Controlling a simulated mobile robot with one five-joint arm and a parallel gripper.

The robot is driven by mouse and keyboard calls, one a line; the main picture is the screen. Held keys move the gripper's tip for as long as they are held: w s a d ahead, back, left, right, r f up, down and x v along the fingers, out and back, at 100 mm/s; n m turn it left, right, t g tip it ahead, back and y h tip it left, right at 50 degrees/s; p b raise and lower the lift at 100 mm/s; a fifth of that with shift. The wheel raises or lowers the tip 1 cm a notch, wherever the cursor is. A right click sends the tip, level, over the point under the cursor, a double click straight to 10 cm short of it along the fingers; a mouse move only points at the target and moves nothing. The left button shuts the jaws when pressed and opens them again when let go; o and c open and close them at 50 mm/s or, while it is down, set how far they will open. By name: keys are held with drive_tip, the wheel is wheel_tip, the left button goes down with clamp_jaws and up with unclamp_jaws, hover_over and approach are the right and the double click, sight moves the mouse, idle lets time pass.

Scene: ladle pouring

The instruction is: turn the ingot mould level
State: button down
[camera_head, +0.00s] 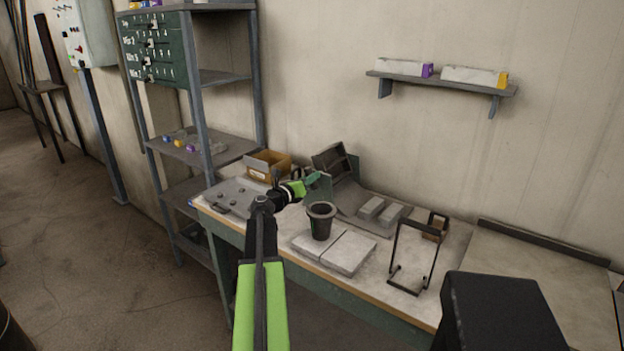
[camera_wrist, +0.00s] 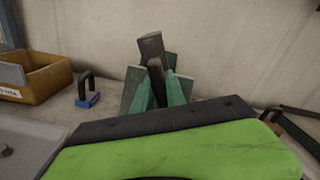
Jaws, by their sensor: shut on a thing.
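The ingot mould (camera_head: 331,161) is a dark grey box with divided hollows, held up at the back of the workbench. It is tilted steeply, with its hollows facing the front. My gripper (camera_head: 312,180) is at its left side, at about the height of its lower edge. In the wrist view the green fingers of my gripper (camera_wrist: 160,93) are shut on a dark upright bar, apparently the mould's handle (camera_wrist: 156,73). A dark plate-like part of the mould (camera_wrist: 151,46) shows behind it. The mould's pivot is hidden.
A sloping grey tray (camera_head: 350,197) with two grey blocks (camera_head: 380,211) lies below the mould. A dark crucible (camera_head: 321,222) stands in front, near pale slabs (camera_head: 335,251) and a wire stand (camera_head: 414,255). A cardboard bin (camera_head: 268,165) and flat grey tray (camera_head: 235,197) are left.

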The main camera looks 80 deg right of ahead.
drive_tip(key=n, duration=0.4)
drive_tip(key=shift+w+d+n, duration=0.1)
drive_tip(key=shift+n, duration=0.3)
drive_tip(key=n, duration=0.3)
drive_tip(key=shift+w+f+n, duration=0.1)
drive_tip(key=shift+w+n, duration=0.15)
drive_tip(key=shift+n, duration=0.05)
drive_tip(key=shift+s+n, duration=0.3)
drive_tip(key=shift+n, duration=0.8)
drive_tip(key=shift+d+n, duration=0.1)
drive_tip(key=shift+n, duration=0.2)
drive_tip(key=shift+f+b, duration=0.1)
drive_tip(key=shift+b, duration=0.2)
drive_tip(key=c, duration=1.4)
unclamp_jaws()
drive_tip(key=shift+w, duration=0.1)
drive_tip(key=shift+o, duration=0.2)
drive_tip(key=shift+a, duration=0.2)
drive_tip(key=v, duration=1.7)
